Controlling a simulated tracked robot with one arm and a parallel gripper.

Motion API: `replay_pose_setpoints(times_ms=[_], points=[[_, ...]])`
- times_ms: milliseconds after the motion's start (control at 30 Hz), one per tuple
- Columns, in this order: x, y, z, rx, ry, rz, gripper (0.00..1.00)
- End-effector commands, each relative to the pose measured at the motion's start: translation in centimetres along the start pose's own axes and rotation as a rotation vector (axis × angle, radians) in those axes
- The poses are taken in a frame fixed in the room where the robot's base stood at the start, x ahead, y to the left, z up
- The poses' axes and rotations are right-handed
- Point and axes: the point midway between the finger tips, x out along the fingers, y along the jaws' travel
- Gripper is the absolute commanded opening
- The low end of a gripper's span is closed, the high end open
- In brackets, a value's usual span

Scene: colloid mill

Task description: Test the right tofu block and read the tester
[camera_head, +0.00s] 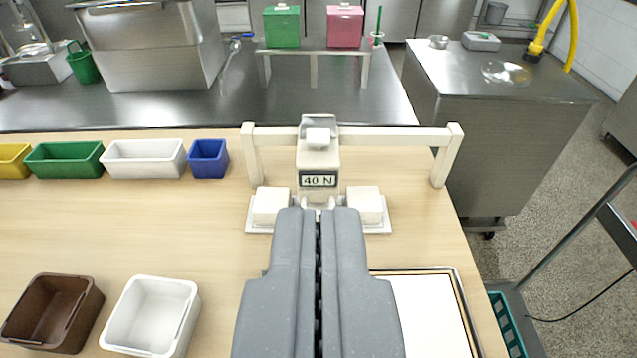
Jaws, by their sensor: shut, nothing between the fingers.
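A right tofu block (364,205), white and square, sits on a white tray (380,229). A left tofu block (271,206) sits on the tray's other side. The tester (318,160) is a cream unit on a white frame behind the tray, and its display (318,180) reads 40 N. My gripper (318,212) points away from me with its fingers together and empty. Its tips are between the two blocks, in front of the tester. They hide the middle of the tray and the tester's lower end. I cannot tell whether they touch anything.
Yellow, green, white and blue bins (208,158) line the table's back left. A brown bin (52,312) and a white bin (150,315) stand at the front left. A framed white board (432,315) lies at the front right. The wooden table (150,225) is clear at centre left.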

Motion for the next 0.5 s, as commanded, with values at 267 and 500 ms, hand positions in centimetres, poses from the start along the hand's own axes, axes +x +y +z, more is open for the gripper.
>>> replay_pose_setpoints(times_ms=[267, 500], points=[[0.0, 0.0, 0.0, 0.0, 0.0, 0.0, 0.0], [1.0, -0.6, -0.2, 0.035, 0.007, -0.025, 0.31]])
